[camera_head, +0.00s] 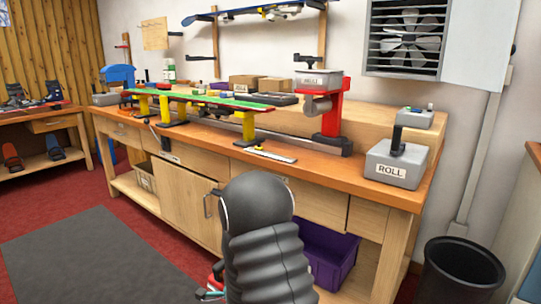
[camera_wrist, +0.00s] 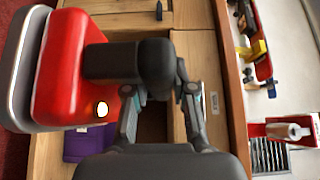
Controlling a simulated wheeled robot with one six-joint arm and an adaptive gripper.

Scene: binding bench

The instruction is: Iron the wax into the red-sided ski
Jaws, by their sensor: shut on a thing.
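The red-sided ski (camera_head: 200,99) lies level across yellow-and-black supports (camera_head: 249,126) on the bench. Its upper face looks green and its edge red. My gripper (camera_wrist: 156,92) is shut on the black handle of a red iron (camera_wrist: 70,70) with a grey plate and a small glowing orange lamp. The iron is in the air in front of the bench, apart from the ski. In the head view my dark arm hides most of the gripper, and only a bit of red shows beside it. No wax can be made out on the ski.
A red stand (camera_head: 333,108) with a roll and a grey box marked ROLL (camera_head: 396,163) stand on the bench (camera_head: 330,178). A blue ski (camera_head: 250,11) hangs on the wall. A purple bin (camera_head: 330,252) sits below, and a black waste bin (camera_head: 458,275) stands at the right.

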